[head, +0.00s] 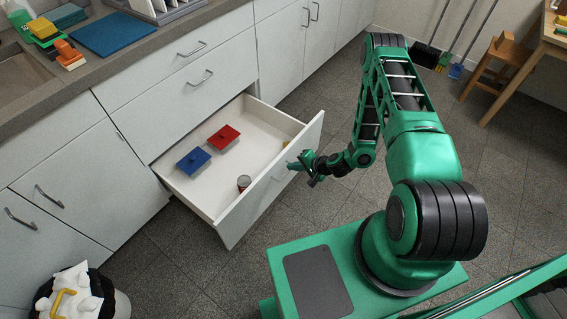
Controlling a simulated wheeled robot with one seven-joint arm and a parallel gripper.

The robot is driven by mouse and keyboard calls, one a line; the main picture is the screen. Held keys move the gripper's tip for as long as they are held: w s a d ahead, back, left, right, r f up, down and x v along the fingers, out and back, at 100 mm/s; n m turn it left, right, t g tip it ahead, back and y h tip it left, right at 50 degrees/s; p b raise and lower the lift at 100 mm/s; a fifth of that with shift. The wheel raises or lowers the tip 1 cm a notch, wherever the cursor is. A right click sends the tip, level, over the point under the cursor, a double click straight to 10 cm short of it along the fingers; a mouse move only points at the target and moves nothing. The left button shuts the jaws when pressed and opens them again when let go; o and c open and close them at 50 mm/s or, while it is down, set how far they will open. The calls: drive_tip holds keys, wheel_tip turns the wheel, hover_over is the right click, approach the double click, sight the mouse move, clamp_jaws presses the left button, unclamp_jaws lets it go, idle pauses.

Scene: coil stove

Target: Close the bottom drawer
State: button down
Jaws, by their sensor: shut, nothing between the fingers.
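The bottom drawer (268,186) is pulled out of the white cabinet under the counter.
Closed drawers (191,48) are above the open one. A wooden stool (500,68), a broom and dustpan are at the far right. The tiled floor (305,210) in front of the drawer is clear.

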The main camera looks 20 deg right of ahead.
sight(278, 162)
drive_tip(key=w+a, duration=0.1)
drive_tip(key=w+a+f, duration=0.1)
drive_tip(key=w, duration=0.1)
drive_tip(key=shift+a, duration=0.1)
drive_tip(key=shift+w+a, duration=0.35)
drive_tip(key=shift+w, duration=0.15)
drive_tip(key=shift+w, duration=0.1)
